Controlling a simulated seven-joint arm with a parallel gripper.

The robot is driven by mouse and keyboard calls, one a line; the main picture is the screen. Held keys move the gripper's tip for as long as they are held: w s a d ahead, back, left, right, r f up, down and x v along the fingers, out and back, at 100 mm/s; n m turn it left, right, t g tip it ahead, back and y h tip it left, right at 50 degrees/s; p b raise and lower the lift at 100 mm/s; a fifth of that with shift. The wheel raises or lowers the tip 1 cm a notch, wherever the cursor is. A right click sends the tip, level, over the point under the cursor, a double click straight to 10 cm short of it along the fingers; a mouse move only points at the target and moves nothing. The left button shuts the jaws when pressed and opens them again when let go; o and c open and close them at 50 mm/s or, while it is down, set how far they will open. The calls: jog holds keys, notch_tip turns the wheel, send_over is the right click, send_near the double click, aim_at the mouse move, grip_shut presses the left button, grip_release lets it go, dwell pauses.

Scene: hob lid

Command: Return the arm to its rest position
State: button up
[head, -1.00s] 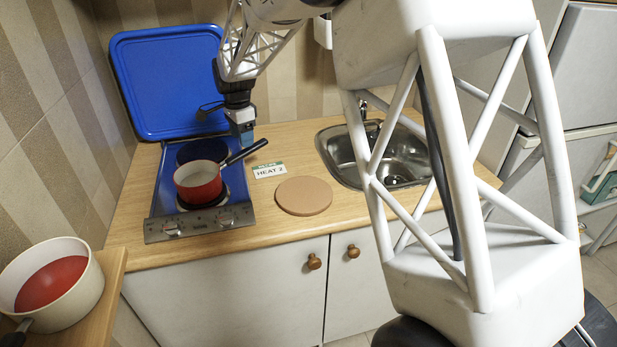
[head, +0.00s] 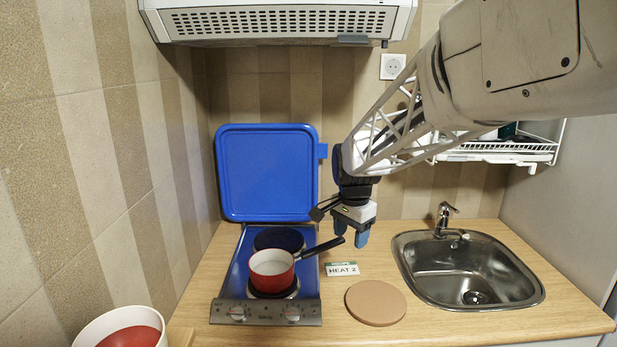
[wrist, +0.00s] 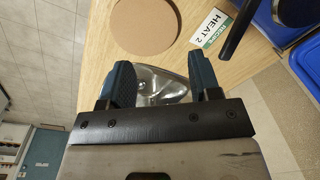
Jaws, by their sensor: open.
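My gripper (head: 350,232) hangs to the right of the hob, above the counter and near the end of the red pan's handle. In the wrist view its two blue fingers (wrist: 162,82) are apart with nothing between them. The red pan (head: 271,270) stands on the front plate of the hob (head: 230,290), its black handle (head: 322,247) pointing back and right. The handle also shows in the wrist view (wrist: 238,28), apart from the fingers. The blue lid (head: 268,172) stands upright behind the hob.
A HEAT 2 card (head: 342,269) and a round brown board (head: 376,302) lie on the counter (head: 450,325). A steel sink (head: 430,262) is at right. The cooker hood (head: 275,20) and dish rack (head: 500,150) are above. A cream pot (head: 90,330) is at lower left.

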jog(key=s+d+n, duration=0.2)
jog(key=s+n, duration=0.1)
jog(key=s, duration=0.8)
jog(key=s+d+n+t, duration=0.1)
jog(key=s+d+n, duration=0.2)
jog(key=s, duration=0.9)
jog(key=s+d+n, duration=0.3)
jog(key=s, duration=0.8)
jog(key=shift+s+d+f+n+t, duration=0.15)
jog(key=shift+s+f+n+t, duration=0.15)
jog(key=shift+f+t, duration=0.15)
